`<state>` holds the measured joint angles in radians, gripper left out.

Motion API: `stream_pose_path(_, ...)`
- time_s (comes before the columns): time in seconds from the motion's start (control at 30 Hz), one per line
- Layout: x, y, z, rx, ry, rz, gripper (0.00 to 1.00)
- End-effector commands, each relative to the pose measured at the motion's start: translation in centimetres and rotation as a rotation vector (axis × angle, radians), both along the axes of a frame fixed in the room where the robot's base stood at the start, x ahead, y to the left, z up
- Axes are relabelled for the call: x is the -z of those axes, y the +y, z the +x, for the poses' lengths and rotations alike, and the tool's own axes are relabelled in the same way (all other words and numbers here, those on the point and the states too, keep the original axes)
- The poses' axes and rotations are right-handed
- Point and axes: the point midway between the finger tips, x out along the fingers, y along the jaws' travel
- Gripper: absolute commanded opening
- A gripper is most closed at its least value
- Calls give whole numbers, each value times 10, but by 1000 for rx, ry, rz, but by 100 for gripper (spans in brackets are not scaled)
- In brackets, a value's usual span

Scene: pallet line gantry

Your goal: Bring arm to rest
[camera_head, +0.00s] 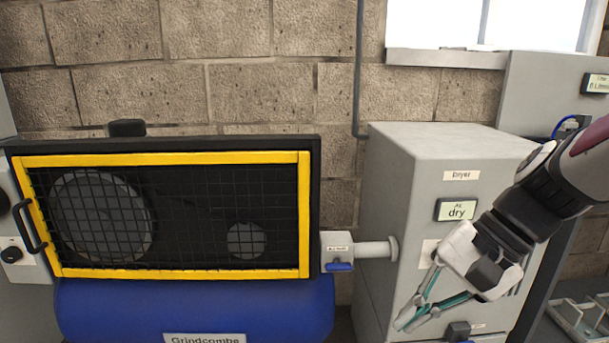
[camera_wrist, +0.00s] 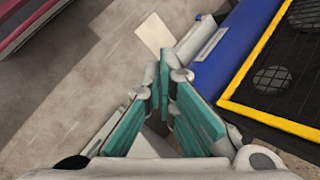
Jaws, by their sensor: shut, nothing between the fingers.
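My gripper (camera_head: 408,326) hangs at the lower right in the head view, in front of the grey dryer cabinet (camera_head: 390,160). Its fingers point down and to the left, and they are shut with nothing between them. In the wrist view my gripper (camera_wrist: 165,82) shows its teal finger pads close together at the tips. My arm comes in from the right edge of the head view. Part of the dryer's front is hidden behind the gripper.
A compressor with a yellow-framed mesh guard (camera_head: 180,159) and a blue tank (camera_head: 200,305) stands at the left. A pipe with a blue-handled valve (camera_head: 338,266) joins it to the dryer. A grey cabinet (camera_head: 540,85) stands at the right. The wrist view shows open floor (camera_wrist: 75,90).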

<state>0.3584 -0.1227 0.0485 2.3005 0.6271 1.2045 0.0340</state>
Motion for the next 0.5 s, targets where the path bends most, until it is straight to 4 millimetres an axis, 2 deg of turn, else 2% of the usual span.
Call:
stream_pose_path(0.03,-5,6,-21,-67,-19,-49,0)
stream_pose_path(0.1,-9,9,-49,-151,-35,-117,0)
stream_pose_path(0.3,-12,0,-118,-365,-84,-311,0)
stream_pose_path(0.5,-9,-18,-161,-495,-123,-455,0)
